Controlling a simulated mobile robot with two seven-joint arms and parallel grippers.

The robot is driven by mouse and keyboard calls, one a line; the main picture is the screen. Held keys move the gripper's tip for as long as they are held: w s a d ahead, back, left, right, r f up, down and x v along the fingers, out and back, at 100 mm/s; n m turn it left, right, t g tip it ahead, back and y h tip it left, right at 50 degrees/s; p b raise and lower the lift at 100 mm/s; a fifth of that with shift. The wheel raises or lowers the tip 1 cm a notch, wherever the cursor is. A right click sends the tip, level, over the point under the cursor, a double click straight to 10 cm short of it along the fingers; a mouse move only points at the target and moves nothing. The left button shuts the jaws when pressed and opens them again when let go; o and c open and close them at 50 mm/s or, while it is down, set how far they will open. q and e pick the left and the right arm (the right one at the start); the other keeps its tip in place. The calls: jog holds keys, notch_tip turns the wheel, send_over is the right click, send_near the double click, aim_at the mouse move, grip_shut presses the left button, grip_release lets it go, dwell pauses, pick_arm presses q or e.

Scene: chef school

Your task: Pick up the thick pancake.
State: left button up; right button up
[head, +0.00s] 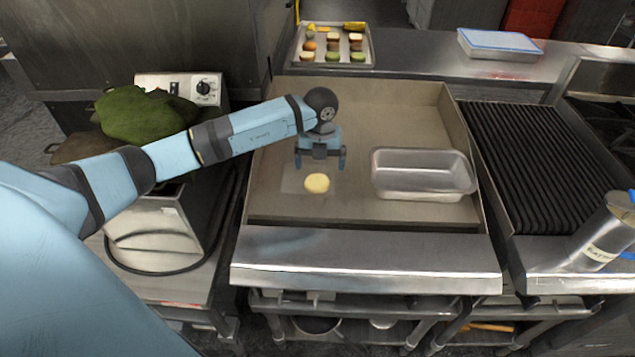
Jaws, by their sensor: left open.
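The pancake (317,183) is a small, round, pale yellow disc lying flat on the griddle (300,212). A faint lighter square patch shows around it; I cannot tell what it is. I see only one pancake on the griddle, and its thickness is hard to judge from here. My left gripper (321,164) is open and empty, pointing down above and slightly behind the pancake, apart from it. My right gripper is not in view.
A metal loaf pan (423,194) stands on the griddle to the right of the pancake. Raised griddle walls edge the back and sides. A tray (292,60) of colourful food pieces sits behind. A ribbed grill (535,150) is at right, a green leafy thing (142,115) at left.

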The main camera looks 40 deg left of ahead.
aim_at(318, 180)
pick_arm(q)
jog(key=shift+s+a+f+p, duration=0.1)
jog(key=shift+s+f+p, duration=0.1)
jog(key=shift+f, duration=1.25)
jog(key=shift+s+a+f+p, duration=0.1)
jog(key=shift+s+f+p, duration=0.1)
jog(key=shift+f, duration=1.25)
jog(key=c, duration=1)
